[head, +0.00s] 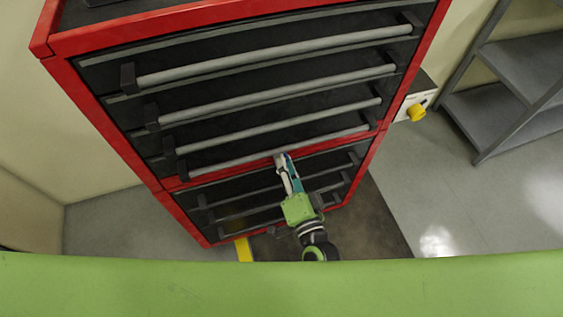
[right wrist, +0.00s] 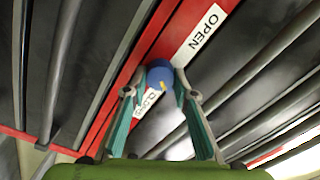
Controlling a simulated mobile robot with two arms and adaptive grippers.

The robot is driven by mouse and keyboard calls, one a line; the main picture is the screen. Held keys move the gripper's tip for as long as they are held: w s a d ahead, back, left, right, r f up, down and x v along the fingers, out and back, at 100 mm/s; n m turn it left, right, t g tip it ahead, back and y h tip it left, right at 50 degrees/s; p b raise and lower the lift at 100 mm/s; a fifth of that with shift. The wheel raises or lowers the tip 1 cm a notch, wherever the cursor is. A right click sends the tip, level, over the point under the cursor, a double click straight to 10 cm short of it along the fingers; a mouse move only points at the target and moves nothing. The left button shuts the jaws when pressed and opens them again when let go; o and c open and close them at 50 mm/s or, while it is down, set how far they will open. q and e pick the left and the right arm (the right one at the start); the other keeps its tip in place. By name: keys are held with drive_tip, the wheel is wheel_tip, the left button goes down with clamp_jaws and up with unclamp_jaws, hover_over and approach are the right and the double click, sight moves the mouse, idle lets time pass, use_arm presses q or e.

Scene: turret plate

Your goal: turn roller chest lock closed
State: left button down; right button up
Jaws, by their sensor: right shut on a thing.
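The red and black roller chest (head: 147,145) fills the upper middle of the head view. Its lock is a round blue knob (right wrist: 160,73) on the red strip between drawers. A yellow mark shows on the knob's lower side, towards a partly covered white label (right wrist: 152,98). A white OPEN label (right wrist: 204,32) lies on the knob's other side. My right gripper (head: 283,163) reaches this strip; in the right wrist view its fingers (right wrist: 155,86) are shut on the knob from both sides. In the head view the knob is hidden by the gripper. My left gripper is out of view.
Long grey drawer handles (head: 275,72) stick out above and below the lock strip. A white box with a yellow knob (head: 417,112) is at the chest's right side. Grey shelves (head: 520,75) stand at the right, with open floor (head: 465,205) before them.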

drive_tip(key=shift+s+a+m, duration=0.1)
drive_tip(key=shift+a+m, duration=0.1)
drive_tip(key=shift+m, duration=0.9)
drive_tip(key=o, duration=1.1)
drive_tip(key=v, duration=1.2)
drive_tip(key=shift+r, duration=0.15)
